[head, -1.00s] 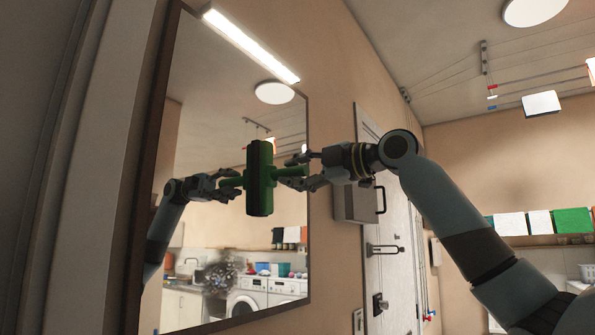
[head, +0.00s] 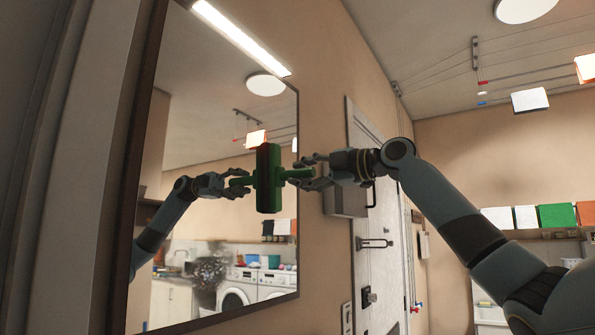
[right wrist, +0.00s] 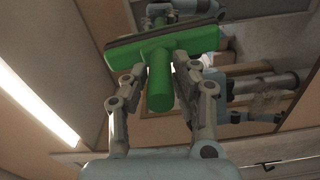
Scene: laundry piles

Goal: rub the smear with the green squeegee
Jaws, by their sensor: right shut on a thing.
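The green squeegee (head: 264,180) is in my right gripper (head: 304,172), which is shut on its handle. Its upright head is at the mirror (head: 190,110), near the right edge; I cannot tell whether it touches the glass. In the right wrist view the squeegee (right wrist: 160,52) extends beyond the fingers (right wrist: 160,88), with its wide head across the top. The smear (head: 208,272) is a dark grey speckled patch low on the mirror, below and left of the squeegee. The arm at the left is my right arm's reflection; my left gripper is not in view.
The mirror has a dark frame (head: 140,130). A grey box (head: 345,200) and a pale door (head: 375,270) are on the wall to the right. The washing machines on the left are reflections.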

